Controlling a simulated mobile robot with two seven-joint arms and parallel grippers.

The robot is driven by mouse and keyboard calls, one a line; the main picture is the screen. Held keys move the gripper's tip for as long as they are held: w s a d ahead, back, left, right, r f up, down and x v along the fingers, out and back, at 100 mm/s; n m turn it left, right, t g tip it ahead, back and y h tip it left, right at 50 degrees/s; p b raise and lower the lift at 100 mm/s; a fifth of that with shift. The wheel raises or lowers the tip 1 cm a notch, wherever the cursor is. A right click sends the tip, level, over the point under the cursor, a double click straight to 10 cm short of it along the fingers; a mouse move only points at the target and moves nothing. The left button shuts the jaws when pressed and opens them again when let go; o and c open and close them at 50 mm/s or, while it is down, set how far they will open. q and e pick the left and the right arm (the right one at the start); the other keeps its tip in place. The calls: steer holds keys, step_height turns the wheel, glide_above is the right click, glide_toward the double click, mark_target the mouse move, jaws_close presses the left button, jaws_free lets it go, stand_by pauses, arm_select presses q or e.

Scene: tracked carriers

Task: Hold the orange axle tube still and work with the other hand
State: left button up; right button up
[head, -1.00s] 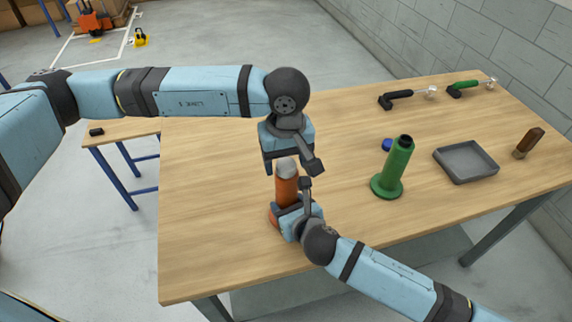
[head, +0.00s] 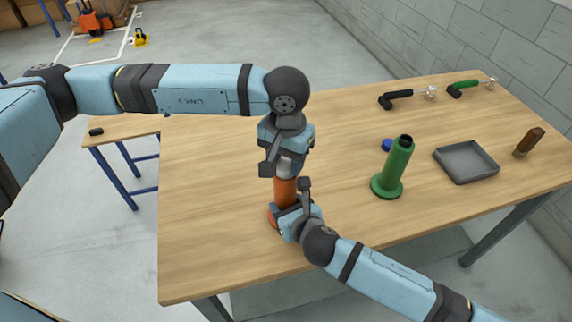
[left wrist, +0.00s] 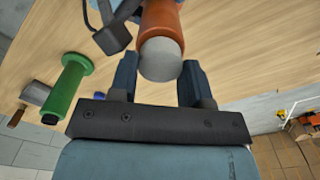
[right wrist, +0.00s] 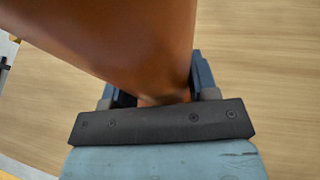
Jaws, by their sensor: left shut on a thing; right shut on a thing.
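The orange axle tube (head: 285,190) stands upright near the front of the wooden table, with a pale grey cap (head: 288,170) at its top. My right gripper (head: 291,210) is shut on the tube's lower part; the tube fills much of the right wrist view (right wrist: 140,40). My left gripper (head: 283,168) is above, pointing down, with its fingers around the grey cap. In the left wrist view the cap (left wrist: 160,60) sits between the two fingers, at the end of the orange tube (left wrist: 160,20). The left fingers partly hide the cap in the head view.
A green tube on a round base (head: 397,170) stands to the right, with a blue cap (head: 387,145) beside it. A grey tray (head: 466,175), a brown-and-amber item (head: 528,143), a black-handled tool (head: 400,98) and a green-handled tool (head: 468,88) lie farther right. The table's left part is clear.

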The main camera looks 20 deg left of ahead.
arm_select(q)
steer(key=shift+s+m, duration=0.2)
steer(key=shift+m, duration=0.4)
arm_select(e)
steer(key=shift+w+d, duration=0.2)
steer(key=shift+w, duration=0.05)
arm_select(q)
steer(key=m, duration=0.3)
arm_select(e)
steer(key=shift+w, duration=0.1)
arm_select(q)
steer(key=m, duration=0.6)
steer(key=shift+f+m, duration=0.1)
steer(key=shift+m, duration=0.3)
arm_select(e)
steer(key=shift+d, duration=0.1)
arm_select(q)
steer(key=o, duration=1.1)
steer(key=shift+w, duration=0.1)
arm_select(e)
steer(key=shift+s, duration=0.2)
